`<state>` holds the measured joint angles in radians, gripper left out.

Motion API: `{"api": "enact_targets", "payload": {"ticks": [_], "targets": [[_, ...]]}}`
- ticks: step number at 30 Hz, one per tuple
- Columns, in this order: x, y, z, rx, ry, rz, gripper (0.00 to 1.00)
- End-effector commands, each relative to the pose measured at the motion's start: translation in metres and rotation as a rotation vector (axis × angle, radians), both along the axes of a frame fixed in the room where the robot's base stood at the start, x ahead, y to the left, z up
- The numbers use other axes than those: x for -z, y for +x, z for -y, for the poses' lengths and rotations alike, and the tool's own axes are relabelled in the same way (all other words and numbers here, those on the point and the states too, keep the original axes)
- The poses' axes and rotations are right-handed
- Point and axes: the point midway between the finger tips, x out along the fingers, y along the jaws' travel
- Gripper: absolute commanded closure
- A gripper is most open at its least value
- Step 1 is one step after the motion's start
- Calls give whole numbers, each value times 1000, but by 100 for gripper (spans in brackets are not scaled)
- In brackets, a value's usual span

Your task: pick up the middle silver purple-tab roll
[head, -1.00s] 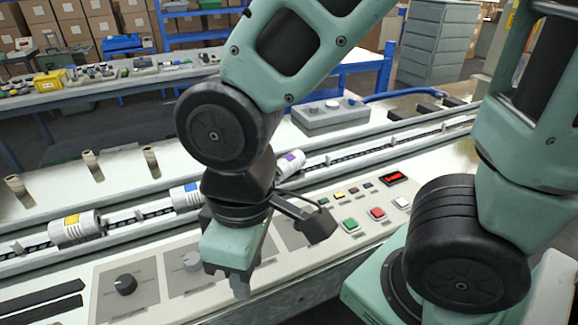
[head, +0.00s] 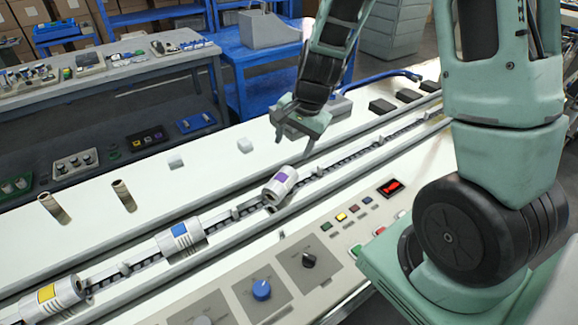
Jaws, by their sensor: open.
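A silver-white roll with a purple tab (head: 280,183) lies tilted on the conveyor channel (head: 340,165); it is the rightmost of three visible rolls. A roll with a blue tab (head: 180,236) and one with a yellow tab (head: 50,299) lie further left along the same line. My gripper (head: 296,143) is open and empty, above and just beyond the purple-tab roll, apart from it. Its fingers point down; the exact gap between them is hard to see.
A control panel with knobs (head: 261,289) and buttons runs along the near side. Small upright brown cylinders (head: 124,195) and pale blocks (head: 245,145) stand on the far white deck. Blue tables (head: 265,70) stand behind.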

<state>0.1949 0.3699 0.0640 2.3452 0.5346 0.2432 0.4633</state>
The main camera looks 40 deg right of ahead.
Motion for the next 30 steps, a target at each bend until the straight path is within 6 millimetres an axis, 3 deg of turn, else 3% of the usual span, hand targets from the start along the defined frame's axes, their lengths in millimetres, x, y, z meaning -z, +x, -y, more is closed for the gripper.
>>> {"api": "enact_targets", "payload": {"ticks": [4,21,30], "targets": [[12,4,12,58,1,-3,40],[105,27,-1,50,1,-2,40],[122,32,-4,48,1,-1,40]]}}
